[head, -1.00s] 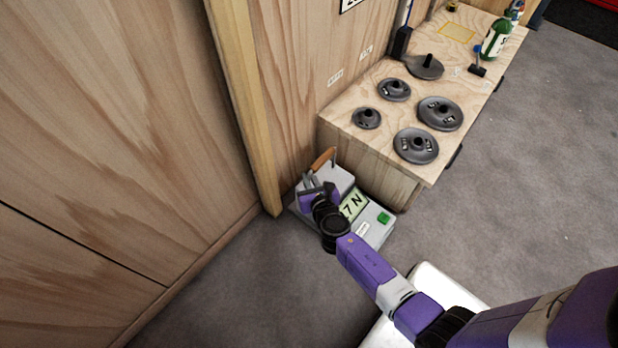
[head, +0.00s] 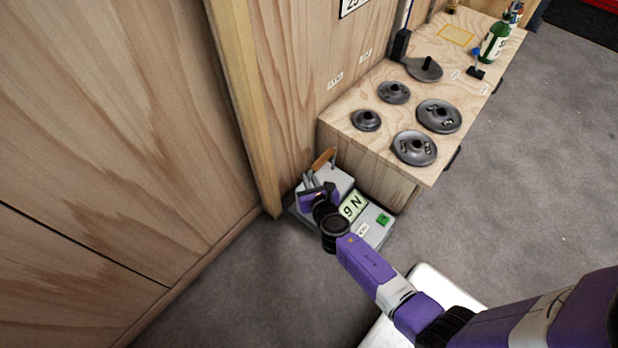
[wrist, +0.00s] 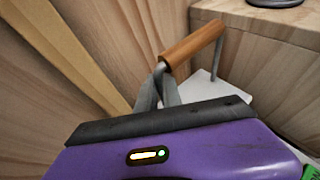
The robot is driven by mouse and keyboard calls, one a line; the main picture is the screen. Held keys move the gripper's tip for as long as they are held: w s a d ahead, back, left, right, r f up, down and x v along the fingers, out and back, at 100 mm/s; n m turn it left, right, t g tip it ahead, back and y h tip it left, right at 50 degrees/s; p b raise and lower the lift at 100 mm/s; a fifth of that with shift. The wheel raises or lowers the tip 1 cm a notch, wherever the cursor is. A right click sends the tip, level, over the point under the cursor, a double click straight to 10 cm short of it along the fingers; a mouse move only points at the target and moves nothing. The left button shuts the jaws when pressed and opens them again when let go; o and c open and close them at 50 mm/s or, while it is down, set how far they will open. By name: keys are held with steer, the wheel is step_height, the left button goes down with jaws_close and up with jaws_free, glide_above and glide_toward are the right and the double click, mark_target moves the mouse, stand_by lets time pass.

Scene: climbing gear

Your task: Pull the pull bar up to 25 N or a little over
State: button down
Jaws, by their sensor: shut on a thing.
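The pull bar (head: 323,159) has an orange-brown wooden grip on metal side arms. It stands over the grey force gauge (head: 377,224) on the floor by the wall. The gauge's pale green display (head: 353,206) shows "N" and one digit, which looks like 9 or 6; my arm may hide another digit. My gripper (head: 311,178) is shut on the pull bar. In the wrist view the fingertips (wrist: 161,74) meet at the near end of the wooden grip (wrist: 195,47), and the rest of it sticks out to the upper right.
A wooden bench (head: 390,180) stands right beside the gauge, with several dark weight plates (head: 415,148) and a green bottle (head: 494,43) on top. A wooden post (head: 243,105) and plywood wall close off the left. The gauge has a green button (head: 383,219). Grey carpet is clear to the right.

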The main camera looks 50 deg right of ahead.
steer(key=shift+w+r+p, duration=0.1)
steer(key=shift+r+p, duration=0.75)
steer(key=shift+r, duration=0.3)
steer(key=shift+f, duration=0.1)
stand_by(0.5)
steer(key=shift+w+f+b, duration=0.15)
steer(key=shift+f+b, duration=2.35)
steer(key=shift+b, duration=0.15)
steer(key=c, duration=1.5)
jaws_free()
steer(key=shift+o, duration=0.3)
steer(key=shift+d+f, duration=0.1)
steer(key=shift+s, duration=0.2)
steer(key=p+v, duration=0.3)
steer(key=v, duration=0.4)
steer(key=shift+s+a, duration=0.2)
steer(key=shift+s, duration=0.1)
